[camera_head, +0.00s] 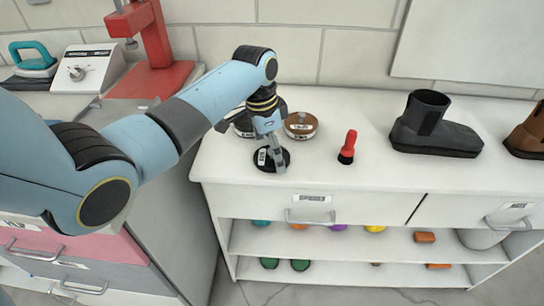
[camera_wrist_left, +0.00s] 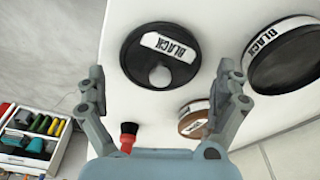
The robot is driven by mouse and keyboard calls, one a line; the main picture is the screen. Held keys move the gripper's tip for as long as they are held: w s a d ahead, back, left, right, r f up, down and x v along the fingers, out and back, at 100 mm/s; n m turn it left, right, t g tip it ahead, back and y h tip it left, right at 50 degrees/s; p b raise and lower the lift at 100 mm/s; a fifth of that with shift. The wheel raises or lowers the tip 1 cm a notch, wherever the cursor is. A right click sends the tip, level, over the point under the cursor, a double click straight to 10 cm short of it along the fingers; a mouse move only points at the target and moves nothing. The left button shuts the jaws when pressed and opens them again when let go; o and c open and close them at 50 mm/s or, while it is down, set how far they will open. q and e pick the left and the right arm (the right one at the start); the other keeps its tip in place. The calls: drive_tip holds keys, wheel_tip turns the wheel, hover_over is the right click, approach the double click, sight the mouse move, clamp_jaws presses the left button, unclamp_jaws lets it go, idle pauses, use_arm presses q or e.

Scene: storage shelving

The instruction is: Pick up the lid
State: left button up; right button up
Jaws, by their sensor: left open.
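The lid (camera_wrist_left: 184,67) is a round black disc with a white "BLACK" label and a grey knob. It lies flat on the white counter. It also shows in the head view (camera_head: 284,154), partly hidden by my gripper. My left gripper (camera_head: 272,160) points down above it. In the left wrist view the left gripper (camera_wrist_left: 161,72) is open, with its fingers spread on either side and the lid between and beyond them. Nothing is held. I cannot tell the exact gap between fingertips and lid. My right gripper is not in view.
A brown tin (camera_head: 301,126) and a black tin (camera_wrist_left: 285,55) labelled "BLACK" stand close by on the counter (camera_head: 330,183). A red brush (camera_head: 348,147) stands to the right, then a dark boot-shaped object (camera_head: 437,137). The counter's front edge is close to the lid.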

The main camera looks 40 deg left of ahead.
use_arm(q)
drive_tip(key=shift+f, duration=0.25)
drive_tip(key=c, duration=0.8)
drive_tip(key=shift+c, duration=0.5)
drive_tip(key=shift+s+f, duration=0.1)
drive_tip(key=shift+s, duration=0.05)
drive_tip(key=shift+c, duration=0.8)
